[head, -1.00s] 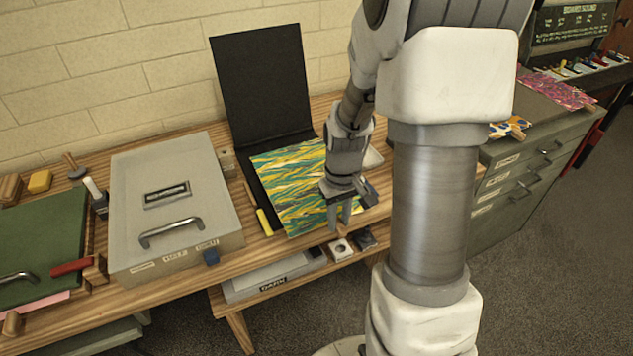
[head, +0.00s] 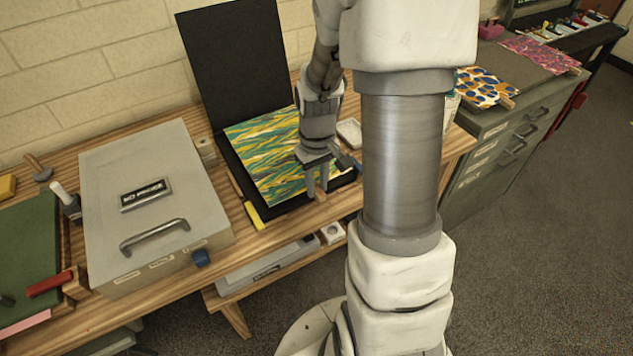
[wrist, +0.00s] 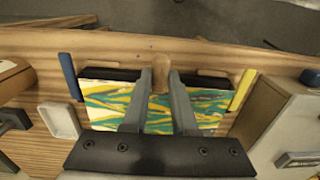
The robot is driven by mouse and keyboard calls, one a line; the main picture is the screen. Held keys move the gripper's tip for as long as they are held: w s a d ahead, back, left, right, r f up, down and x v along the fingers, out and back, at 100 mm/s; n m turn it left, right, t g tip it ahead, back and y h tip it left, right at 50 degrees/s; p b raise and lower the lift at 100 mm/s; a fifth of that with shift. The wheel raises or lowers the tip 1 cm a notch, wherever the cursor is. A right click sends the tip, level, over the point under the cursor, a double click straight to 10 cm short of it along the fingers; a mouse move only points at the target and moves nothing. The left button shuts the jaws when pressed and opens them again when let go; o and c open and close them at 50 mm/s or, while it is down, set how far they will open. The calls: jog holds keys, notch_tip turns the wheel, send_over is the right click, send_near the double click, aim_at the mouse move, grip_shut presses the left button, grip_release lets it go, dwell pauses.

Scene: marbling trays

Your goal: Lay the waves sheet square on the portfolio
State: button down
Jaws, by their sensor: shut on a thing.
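The waves sheet (head: 262,150), streaked green, yellow and white, lies over the base of the open black portfolio (head: 235,60), whose cover stands up at the back. Black base shows along the sheet's left and front edges. In the wrist view, the sheet (wrist: 105,104) looks about parallel to the portfolio's front edge (wrist: 112,74). I cannot tell whether it rests flat or hovers slightly. My gripper (head: 317,190) is at the sheet's front edge, its fingers shut on the sheet's brown wooden tab (wrist: 160,80). The fingers hide part of the sheet in the wrist view.
A yellow bar (head: 253,215) and a blue bar (wrist: 69,76) flank the portfolio. A grey box with a handle (head: 155,236) stands left. A small white dish (head: 349,132) is to the right. Other patterned sheets (head: 482,88) lie on a drawer cabinet (head: 490,160).

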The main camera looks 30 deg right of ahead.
jog(key=shift+f, duration=0.1)
jog(key=shift+f+b, duration=1.85)
jog(key=shift+f, duration=0.45)
jog(key=c, duration=0.6)
grip_release()
jog(key=o, duration=0.5)
jog(key=shift+c, duration=0.2)
jog(key=shift+r, duration=0.1)
